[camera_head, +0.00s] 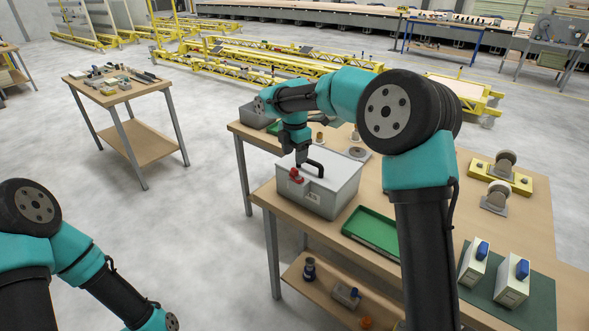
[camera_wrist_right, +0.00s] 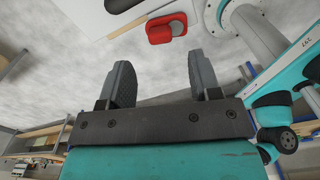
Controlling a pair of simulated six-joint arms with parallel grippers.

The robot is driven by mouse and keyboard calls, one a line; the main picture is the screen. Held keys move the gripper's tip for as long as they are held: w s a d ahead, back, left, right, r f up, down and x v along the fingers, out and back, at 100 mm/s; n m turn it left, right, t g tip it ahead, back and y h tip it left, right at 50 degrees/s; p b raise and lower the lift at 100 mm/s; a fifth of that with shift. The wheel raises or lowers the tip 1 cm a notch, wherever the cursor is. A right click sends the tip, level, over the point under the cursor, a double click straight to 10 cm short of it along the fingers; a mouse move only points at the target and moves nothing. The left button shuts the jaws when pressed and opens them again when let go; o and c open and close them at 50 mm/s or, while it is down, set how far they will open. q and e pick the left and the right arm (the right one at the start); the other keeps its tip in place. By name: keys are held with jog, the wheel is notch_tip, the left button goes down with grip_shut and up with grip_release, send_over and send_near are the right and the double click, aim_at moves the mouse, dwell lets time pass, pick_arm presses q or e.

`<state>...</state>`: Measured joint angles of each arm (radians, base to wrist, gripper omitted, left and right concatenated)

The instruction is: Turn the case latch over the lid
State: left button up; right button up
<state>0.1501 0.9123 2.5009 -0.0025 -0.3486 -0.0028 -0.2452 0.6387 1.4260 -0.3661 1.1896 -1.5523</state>
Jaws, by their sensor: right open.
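The grey case (camera_head: 335,200) stands closed on the wooden table, with a black handle (camera_head: 316,165) on its lid. The red latch (camera_head: 296,175) is at the lid's front edge. It also shows in the wrist view (camera_wrist_right: 167,31), just beyond the space between the fingertips. My right gripper (camera_head: 301,156) hangs over the lid close to the latch and handle. Its two fingers (camera_wrist_right: 160,68) are apart with nothing between them. Whether a finger touches the latch cannot be told. My left arm is at the lower left, with its gripper out of the picture.
A green tray (camera_head: 373,232) lies right of the case. Blue-topped boxes (camera_head: 514,283) stand on a green mat (camera_head: 540,302). Rollers (camera_head: 496,197) stand at the right. A small side table (camera_head: 120,94) is at the left, with clear floor between.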

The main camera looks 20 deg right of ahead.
aim_at(295, 169)
notch_tip(295, 169, down, 6)
jog(key=shift+f, duration=0.1)
dwell(0.4)
jog(key=c, duration=0.9)
